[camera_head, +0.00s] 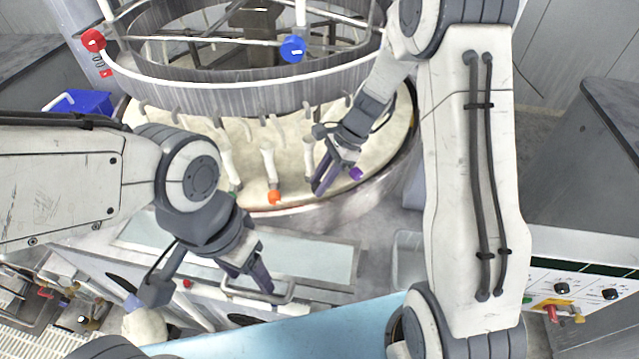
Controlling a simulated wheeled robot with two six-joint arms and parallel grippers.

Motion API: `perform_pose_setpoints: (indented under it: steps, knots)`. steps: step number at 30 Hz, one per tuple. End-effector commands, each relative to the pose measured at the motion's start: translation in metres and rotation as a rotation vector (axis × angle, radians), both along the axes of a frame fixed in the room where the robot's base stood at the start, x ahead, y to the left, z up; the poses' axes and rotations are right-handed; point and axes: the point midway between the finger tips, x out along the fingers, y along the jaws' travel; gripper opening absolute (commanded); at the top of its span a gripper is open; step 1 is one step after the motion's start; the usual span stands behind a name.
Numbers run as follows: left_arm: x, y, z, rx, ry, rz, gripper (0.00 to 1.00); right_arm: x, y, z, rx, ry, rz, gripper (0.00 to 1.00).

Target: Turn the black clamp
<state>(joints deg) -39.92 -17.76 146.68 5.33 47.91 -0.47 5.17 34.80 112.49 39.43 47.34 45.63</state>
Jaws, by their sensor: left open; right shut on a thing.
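A row of white clamp handles with coloured ends stands on the cream platen ring: a green-ended one (232,190), an orange-ended one (274,197) and a purple-ended one (356,173). Between orange and purple, a white handle (309,150) runs down to my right gripper (326,185), which is shut at its lower end. By its place this fits the black clamp; its end is hidden by the fingers. The purple end is just right of the fingers. My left gripper (262,280) is open and empty, lower left, over the pale bench front and apart from the clamps.
A grey round frame (250,90) with a red knob (93,40) and a blue knob (292,48) stands above the platen. A blue bin (82,103) is at the left. A control panel (575,290) is at the lower right. Grey cabinets flank both sides.

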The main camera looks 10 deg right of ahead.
Motion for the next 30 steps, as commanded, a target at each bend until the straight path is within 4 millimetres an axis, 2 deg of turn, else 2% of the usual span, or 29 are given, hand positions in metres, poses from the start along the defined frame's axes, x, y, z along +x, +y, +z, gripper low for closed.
perform_pose_setpoints:
  steps: [3, 12, 21, 30]
  knots:
    - [0.000, 0.000, -0.014, 0.000, 0.000, 0.000, 0.61, 0.001, -0.004, -0.005, 0.084, 0.011, -0.004, 0.00]
    - [0.000, 0.000, -0.032, 0.000, 0.000, 0.004, 0.61, 0.002, -0.009, -0.005, 0.306, 0.043, -0.004, 0.00]
    - [0.000, 0.000, -0.041, 0.000, 0.000, 0.005, 0.61, 0.003, -0.011, -0.006, 0.458, 0.063, -0.003, 0.00]
    - [0.000, 0.000, -0.043, 0.000, 0.001, 0.006, 0.61, 0.003, -0.012, -0.005, 0.507, 0.070, 0.000, 0.00]
